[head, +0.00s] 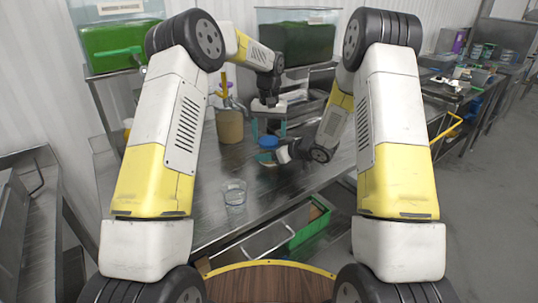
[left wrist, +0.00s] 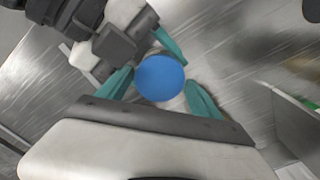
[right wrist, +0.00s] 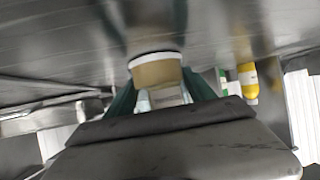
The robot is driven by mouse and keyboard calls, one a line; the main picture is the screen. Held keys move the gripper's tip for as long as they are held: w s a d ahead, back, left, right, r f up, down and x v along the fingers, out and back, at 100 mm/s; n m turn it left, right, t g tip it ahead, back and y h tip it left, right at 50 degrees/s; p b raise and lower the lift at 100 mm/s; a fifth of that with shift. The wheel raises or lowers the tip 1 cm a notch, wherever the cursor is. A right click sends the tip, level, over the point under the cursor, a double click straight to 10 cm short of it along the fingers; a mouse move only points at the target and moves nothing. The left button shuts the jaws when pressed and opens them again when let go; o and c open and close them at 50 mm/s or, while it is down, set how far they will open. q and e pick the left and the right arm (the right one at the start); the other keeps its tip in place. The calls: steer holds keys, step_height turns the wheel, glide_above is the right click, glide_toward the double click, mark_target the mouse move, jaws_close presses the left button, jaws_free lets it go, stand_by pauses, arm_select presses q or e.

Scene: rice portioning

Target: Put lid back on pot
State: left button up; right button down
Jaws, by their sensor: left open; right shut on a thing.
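A round blue lid (head: 267,142) shows in the head view between my two grippers, over the work table. In the left wrist view the blue lid (left wrist: 160,78) lies between the spread teal fingers of my left gripper (left wrist: 160,92), with a pale edge below it. My left gripper (head: 268,121) is open and points down at the lid from above. My right gripper (head: 279,154) comes in from the right, low over the table, shut on what looks like the small pale pot (right wrist: 165,97) under the lid. The pot is mostly hidden, so I cannot tell whether the lid is seated.
A brown container (head: 230,126) with utensils stands behind and left of the lid. A clear glass (head: 234,193) stands on the metal table (head: 215,222) nearer me. A green bin (head: 308,225) is below the front edge. The table around the glass is clear.

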arm_select(q)
steer(key=shift+c, duration=0.4)
steer(key=c, duration=1.2)
steer(key=o, duration=1.5)
steer(key=shift+r, duration=2.3)
steer(key=shift+c, duration=0.2)
